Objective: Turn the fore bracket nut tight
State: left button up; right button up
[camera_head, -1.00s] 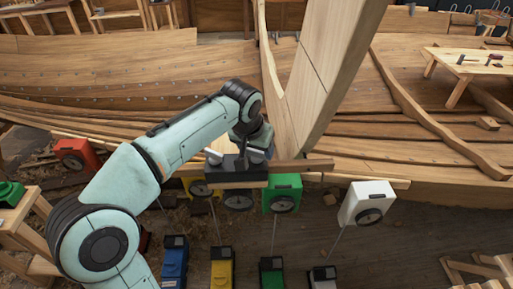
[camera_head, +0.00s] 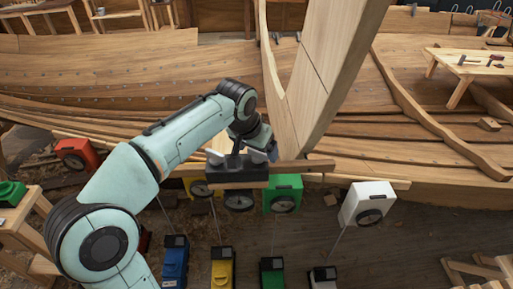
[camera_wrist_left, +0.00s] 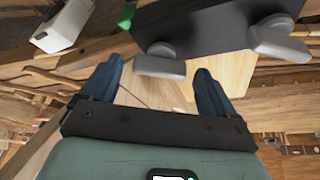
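A black bracket (camera_head: 236,177) hangs on a wooden beam at the hull's side, with two grey winged nuts on top, left (camera_head: 216,157) and right (camera_head: 257,156). My left gripper (camera_head: 238,148) is just above and behind the bracket. In the left wrist view its dark blue fingers (camera_wrist_left: 159,66) stand apart with nothing clamped. One grey nut (camera_wrist_left: 160,67) shows between the fingertips in that picture; whether they touch it I cannot tell. The other nut (camera_wrist_left: 278,42) is farther right on the bracket (camera_wrist_left: 215,20). The frames do not label which nut is fore. My right gripper is not in view.
A green box (camera_head: 283,194) and a white box (camera_head: 367,203) with dials hang right of the bracket; a yellow one (camera_head: 199,187) is partly hidden at left. A red box (camera_head: 78,155) is farther left. Coloured blocks stand on the floor below. The tall timber post (camera_head: 335,70) rises behind.

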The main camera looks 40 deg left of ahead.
pick_arm(q)
jog(key=p+v, duration=0.1)
jog(key=v, duration=1.2)
jog(key=shift+r, duration=0.2)
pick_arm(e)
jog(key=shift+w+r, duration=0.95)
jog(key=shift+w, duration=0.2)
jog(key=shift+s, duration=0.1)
